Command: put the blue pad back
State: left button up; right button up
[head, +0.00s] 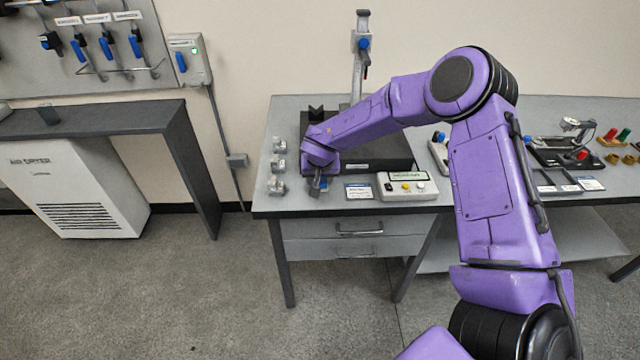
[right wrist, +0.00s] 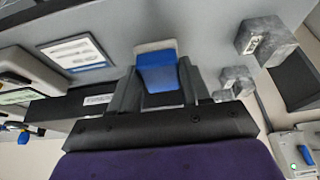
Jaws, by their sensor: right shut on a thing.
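The blue pad (right wrist: 158,73) is between the fingers of my right gripper (right wrist: 157,88), which is shut on it, in the right wrist view. A pale flat piece (right wrist: 155,46) shows at the pad's far end; I cannot tell if it belongs to the pad or lies under it. In the head view the right gripper (head: 318,187) points down near the front left of the grey bench (head: 300,204), with a bit of the blue pad (head: 323,183) showing. Whether the pad touches the bench top is unclear. My left gripper is not in view.
Several metal blocks (head: 277,165) stand along the bench's left side. A black plate (head: 375,155) with a grey post (head: 358,70) lies behind the gripper. A white card (head: 359,191) and a button box (head: 405,188) are to the right.

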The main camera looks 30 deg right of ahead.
aim_at(320, 182)
jog(key=shift+w+f, duration=0.1)
jog(key=shift+f, duration=1.55)
jog(key=o, duration=1)
jog(key=shift+f, duration=0.15)
jog(key=v, duration=1.2)
jog(key=s+d+f+h, duration=0.1)
jog(key=s+f+h, duration=0.3)
jog(key=s+f, duration=1.5)
jog(key=s+a+f+y, duration=0.1)
jog(key=s+f, duration=0.1)
jog(key=s, duration=0.3)
jog(key=s+a+f+y, duration=0.1)
jog(key=s+a+f, duration=0.1)
jog(key=s, duration=0.2)
jog(key=s+a+f+y, duration=0.1)
jog(key=s+a+f, duration=0.1)
jog(key=s, duration=0.3)
jog(key=shift+s+f+g, duration=0.2)
jog(key=shift+s+g, duration=0.15)
jog(key=shift+g, duration=0.05)
